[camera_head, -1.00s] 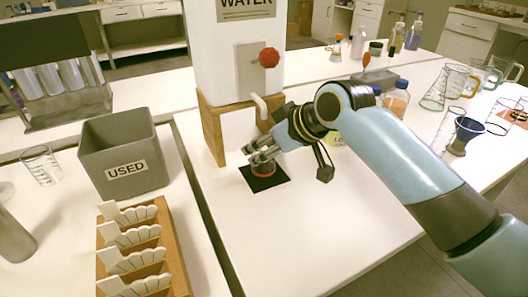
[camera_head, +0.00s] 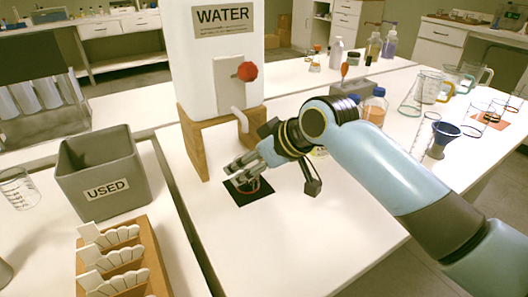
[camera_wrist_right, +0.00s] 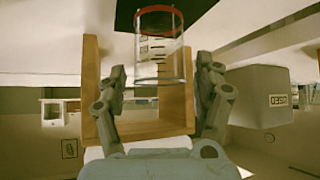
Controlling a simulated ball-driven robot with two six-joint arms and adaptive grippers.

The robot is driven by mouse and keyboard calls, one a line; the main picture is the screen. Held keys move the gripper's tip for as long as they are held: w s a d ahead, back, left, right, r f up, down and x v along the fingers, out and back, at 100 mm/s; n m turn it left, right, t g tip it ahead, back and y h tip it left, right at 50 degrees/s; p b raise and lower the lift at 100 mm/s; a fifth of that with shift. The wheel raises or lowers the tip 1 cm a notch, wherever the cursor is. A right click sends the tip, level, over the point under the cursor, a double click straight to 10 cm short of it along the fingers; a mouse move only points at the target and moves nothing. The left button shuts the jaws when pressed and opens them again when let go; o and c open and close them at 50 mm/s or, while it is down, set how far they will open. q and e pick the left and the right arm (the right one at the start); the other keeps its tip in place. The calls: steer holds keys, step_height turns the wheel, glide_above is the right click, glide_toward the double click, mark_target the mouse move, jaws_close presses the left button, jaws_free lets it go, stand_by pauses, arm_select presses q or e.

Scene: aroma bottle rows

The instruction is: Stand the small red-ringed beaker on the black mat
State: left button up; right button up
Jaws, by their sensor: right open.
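The small red-ringed beaker (camera_head: 249,185) is clear glass and stands upright on the black mat (camera_head: 242,201), its red ring low at mat level. In the right wrist view the beaker (camera_wrist_right: 160,50) shows upside down, its red ring at the top against the black mat (camera_wrist_right: 124,14). My right gripper (camera_head: 238,167) is open just above and beside the beaker. In the right wrist view its fingers (camera_wrist_right: 160,78) lie apart on either side of the beaker, with gaps visible. The gripper hides part of the beaker in the head view. My left gripper is not in view.
A white water tank (camera_head: 213,60) on a wooden stand (camera_head: 192,143) rises just behind the mat, its tap above. A grey USED bin (camera_head: 103,175) and a wooden rack (camera_head: 150,262) stand left. Bottles and glassware, including a blue funnel (camera_head: 445,131), stand right. The table front is clear.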

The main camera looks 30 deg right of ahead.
steer(key=p+v, duration=0.2)
steer(key=v, duration=0.9)
